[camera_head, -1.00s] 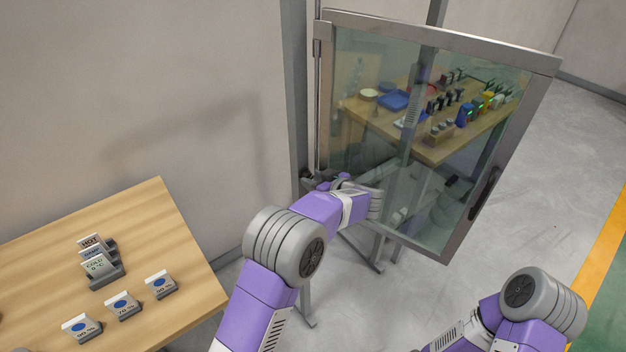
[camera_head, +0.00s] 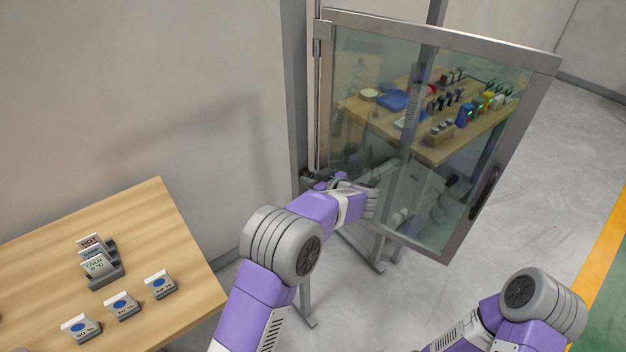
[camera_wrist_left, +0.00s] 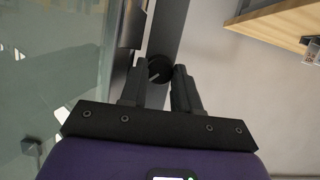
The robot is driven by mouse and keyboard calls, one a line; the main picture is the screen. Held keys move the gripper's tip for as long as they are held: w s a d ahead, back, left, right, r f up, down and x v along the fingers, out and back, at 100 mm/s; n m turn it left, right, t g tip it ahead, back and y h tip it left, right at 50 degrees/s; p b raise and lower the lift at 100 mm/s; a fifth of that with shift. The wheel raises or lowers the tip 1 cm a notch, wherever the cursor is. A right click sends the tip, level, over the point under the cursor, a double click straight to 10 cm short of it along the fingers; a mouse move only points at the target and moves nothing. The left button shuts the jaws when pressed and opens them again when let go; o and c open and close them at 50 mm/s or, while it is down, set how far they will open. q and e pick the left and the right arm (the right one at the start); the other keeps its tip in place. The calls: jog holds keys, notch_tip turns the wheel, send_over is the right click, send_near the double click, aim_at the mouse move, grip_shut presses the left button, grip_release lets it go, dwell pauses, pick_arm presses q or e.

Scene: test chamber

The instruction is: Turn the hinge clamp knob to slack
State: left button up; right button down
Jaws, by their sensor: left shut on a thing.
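The hinge clamp knob (camera_wrist_left: 159,69) is a round black knob with a pale line across its face, in the left wrist view. It sits on the dark door post beside the glass door (camera_wrist_left: 60,60). My left gripper (camera_wrist_left: 162,75) has its two black fingers on either side of the knob and is shut on it. In the head view the glass door (camera_head: 440,35) stands open in its metal frame. My left arm reaches to the door's lower hinge side, where the gripper (camera_head: 312,178) is mostly hidden by my own wrist. My right gripper is out of view.
A wooden table (camera_head: 150,215) with label stands and small cards is at the left. A second table (camera_head: 440,150) with several items shows through the glass. The door handle (camera_head: 484,193) is on the door's right edge. Open floor lies at the right.

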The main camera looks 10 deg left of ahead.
pick_arm(q)
jog(key=shift+s+a+f+n+t+b, duration=0.15)
jog(key=shift+n+t+b, duration=1.25)
jog(key=shift+n+b, duration=2.3)
jog(key=shift+f+n+t+b, duration=0.3)
jog(key=shift+n+t+b, duration=1.65)
jog(key=shift+b, duration=2.95)
jog(key=shift+s+a+f+n+t+b, duration=0.15)
jog(key=shift+n+t+b, duration=0.7)
jog(key=shift+n+b, duration=3.15)
jog(key=shift+d+b, duration=0.1)
jog(key=shift+b, duration=0.2)
jog(key=o, duration=0.8)
jog(key=shift+c, duration=0.2)
jog(key=v, duration=0.7)
jog(key=shift+s+d+p, duration=0.2)
jog(key=shift+p, duration=0.1)
jog(key=shift+f, duration=0.1)
